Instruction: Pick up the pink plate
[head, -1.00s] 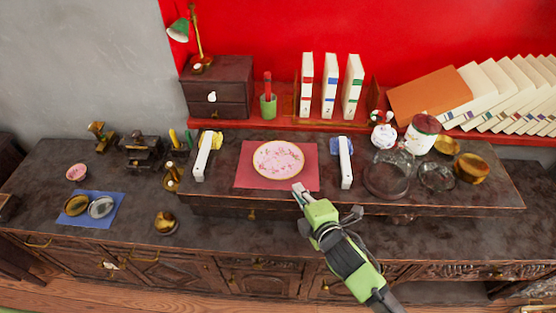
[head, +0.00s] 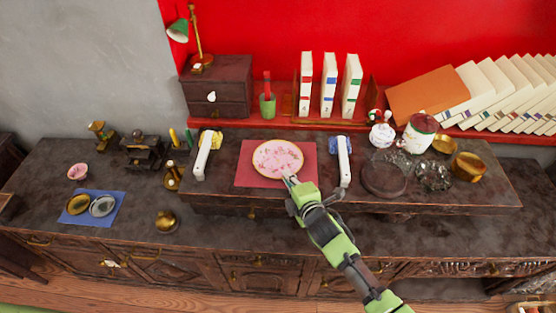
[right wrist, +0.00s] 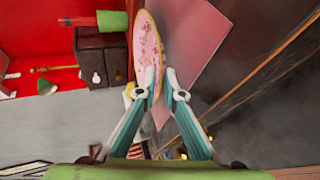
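The pink plate (head: 277,158), with a gold rim and a floral pattern, is over the red mat (head: 245,179) on the raised dark shelf. My right gripper (head: 291,180) is at the plate's near edge in the head view. In the right wrist view, the plate (right wrist: 147,48) appears as a narrow ellipse. One fingertip of my right gripper (right wrist: 161,77) overlaps its pink face, and the other is just beyond its rim. A gap shows between the fingertips, so the gripper is open around the rim; contact is unclear. My left gripper is not in view.
White-handled objects stand left (head: 203,156) and right (head: 344,161) of the mat. A dark round tray (head: 385,190) and glass bowl (head: 433,176) lie further right. The lower counter front is fairly clear.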

